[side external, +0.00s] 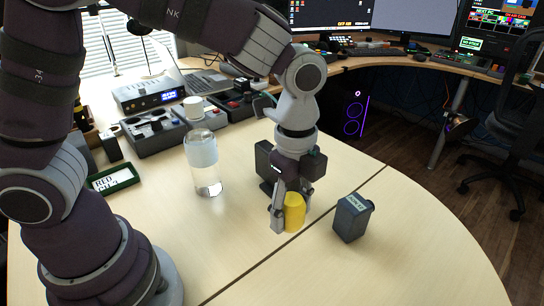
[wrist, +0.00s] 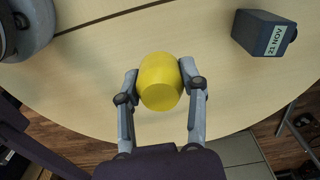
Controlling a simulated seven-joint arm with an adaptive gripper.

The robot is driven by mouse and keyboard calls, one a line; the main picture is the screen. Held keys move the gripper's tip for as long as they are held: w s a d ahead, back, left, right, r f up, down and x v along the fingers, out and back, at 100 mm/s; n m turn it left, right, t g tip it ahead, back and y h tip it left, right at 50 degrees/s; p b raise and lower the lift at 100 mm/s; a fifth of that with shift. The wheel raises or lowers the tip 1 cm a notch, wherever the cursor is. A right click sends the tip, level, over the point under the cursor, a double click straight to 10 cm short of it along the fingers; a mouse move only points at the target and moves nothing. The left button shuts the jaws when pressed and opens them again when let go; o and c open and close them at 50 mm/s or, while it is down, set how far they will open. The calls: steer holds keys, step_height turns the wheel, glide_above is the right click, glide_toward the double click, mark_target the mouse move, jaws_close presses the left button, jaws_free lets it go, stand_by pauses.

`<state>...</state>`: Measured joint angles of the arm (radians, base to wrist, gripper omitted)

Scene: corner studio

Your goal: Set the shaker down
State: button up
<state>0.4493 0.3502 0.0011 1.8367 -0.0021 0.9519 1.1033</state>
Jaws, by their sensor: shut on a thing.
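The yellow shaker (side external: 294,212) is a small rounded cylinder. My gripper (side external: 290,219) is shut on it, with one finger on each side, and points down over the table (side external: 250,265). In the wrist view the shaker (wrist: 160,82) sits between the fingertips of my gripper (wrist: 159,73). The shaker is close to the tabletop, but I cannot tell whether its base touches it. The fingers hide part of its sides in the side view.
A dark box with a paper label (side external: 352,217) stands right of the shaker; it also shows in the wrist view (wrist: 264,36). A clear bottle (side external: 203,165) stands to the left. Boxed devices (side external: 154,132) line the back left. The front right tabletop is clear up to its curved edge.

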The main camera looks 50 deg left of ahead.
mark_target(293, 199)
step_height(293, 199, up, 3)
steer(key=shift+r, duration=0.2)
steer(key=a+n, duration=0.6)
steer(key=a, duration=0.7)
steer(key=s+a+n, duration=1)
steer(key=s+a, duration=0.1)
steer(key=a, duration=0.2)
steer(key=f, duration=0.8)
steer(key=shift+w+d+f, duration=0.1)
steer(key=shift+w+f, duration=0.15)
steer(key=shift+f, duration=0.5)
steer(key=w+a, duration=0.3)
steer(key=a, duration=0.1)
steer(key=w+a+f, duration=0.1)
steer(key=w+a, duration=0.6)
steer(key=a, duration=0.1)
steer(key=shift+w+a+f, duration=0.1)
steer(key=shift+w+f, duration=0.15)
steer(key=shift+f, duration=1.9)
